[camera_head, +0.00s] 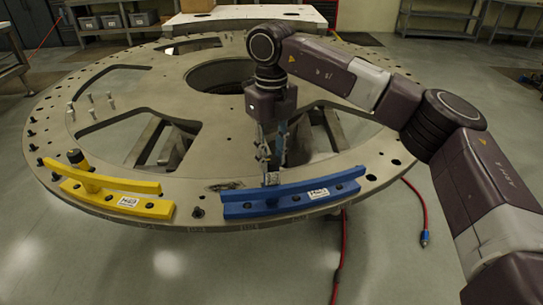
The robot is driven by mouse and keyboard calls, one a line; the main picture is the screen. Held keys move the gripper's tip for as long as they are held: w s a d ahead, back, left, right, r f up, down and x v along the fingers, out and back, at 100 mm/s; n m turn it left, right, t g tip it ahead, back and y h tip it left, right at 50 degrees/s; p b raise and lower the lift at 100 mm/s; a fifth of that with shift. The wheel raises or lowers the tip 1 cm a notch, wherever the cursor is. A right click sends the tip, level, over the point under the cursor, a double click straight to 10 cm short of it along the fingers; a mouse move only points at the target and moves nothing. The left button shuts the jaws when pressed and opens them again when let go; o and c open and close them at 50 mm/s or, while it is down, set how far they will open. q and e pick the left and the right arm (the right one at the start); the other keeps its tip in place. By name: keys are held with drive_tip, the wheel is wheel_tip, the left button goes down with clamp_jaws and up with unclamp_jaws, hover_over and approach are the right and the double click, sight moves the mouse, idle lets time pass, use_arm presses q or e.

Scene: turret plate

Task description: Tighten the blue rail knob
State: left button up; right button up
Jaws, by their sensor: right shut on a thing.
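The blue rail (300,201) lies on the front rim of the large round metal plate (215,175), right of its front middle. My right gripper (271,178) points straight down over the left-middle part of the blue rail. It is shut on the blue rail knob, which its fingers mostly hide. I cannot tell how far the knob is turned. My left gripper is not in view.
Several upright pins stand on the plate at the left. A red hose (342,255) hangs below the plate's front edge.

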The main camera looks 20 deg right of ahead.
sight(272, 160)
drive_tip(key=o, duration=1.2)
wheel_tip(272, 160, up, 12)
drive_tip(key=shift+r, duration=0.1)
